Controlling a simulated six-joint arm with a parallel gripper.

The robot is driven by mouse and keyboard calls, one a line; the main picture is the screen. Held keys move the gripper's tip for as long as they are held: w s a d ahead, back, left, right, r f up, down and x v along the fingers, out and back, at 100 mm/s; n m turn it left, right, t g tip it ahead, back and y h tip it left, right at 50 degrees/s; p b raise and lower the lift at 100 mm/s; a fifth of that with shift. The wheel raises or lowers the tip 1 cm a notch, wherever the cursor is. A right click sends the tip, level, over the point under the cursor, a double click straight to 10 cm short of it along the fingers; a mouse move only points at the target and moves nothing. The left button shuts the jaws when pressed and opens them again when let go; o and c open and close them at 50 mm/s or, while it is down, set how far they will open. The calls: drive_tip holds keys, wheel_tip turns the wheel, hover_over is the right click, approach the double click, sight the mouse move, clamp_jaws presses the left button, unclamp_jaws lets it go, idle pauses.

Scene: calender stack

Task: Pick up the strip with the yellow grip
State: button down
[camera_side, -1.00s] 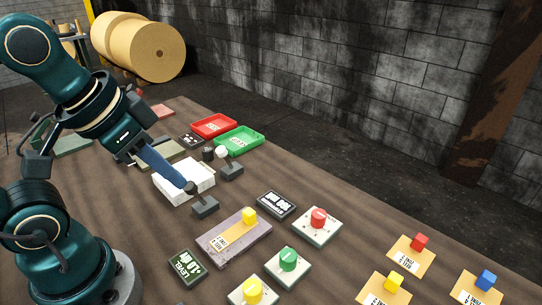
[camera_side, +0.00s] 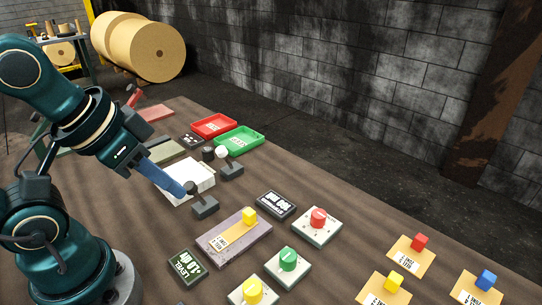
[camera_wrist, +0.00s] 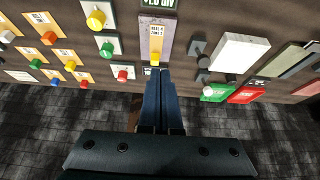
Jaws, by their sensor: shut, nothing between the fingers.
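In the wrist view the slab (camera_wrist: 146,40) is at top centre, with the yellow grip (camera_wrist: 155,58) just beyond my fingertips. Another tan strip with a yellow grip (camera_side: 395,281) lies at the lower right of the side view. My gripper (camera_side: 184,191) is shut and empty, its blue fingers tilted down beside a black lever box (camera_side: 205,207). The fingers (camera_wrist: 160,73) show pressed together in the wrist view.
Boxes with yellow (camera_side: 252,291), green (camera_side: 288,259) and red (camera_side: 318,218) knobs stand around the slab, with a dark display (camera_side: 276,204) and a level sign (camera_side: 187,268). Red (camera_side: 214,126) and green (camera_side: 239,141) trays lie farther back. Red-grip (camera_side: 420,242) and blue-grip (camera_side: 487,280) strips are at right.

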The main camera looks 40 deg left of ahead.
drive_tip(key=c, duration=0.6)
unclamp_jaws()
drive_tip(key=shift+c, duration=0.2)
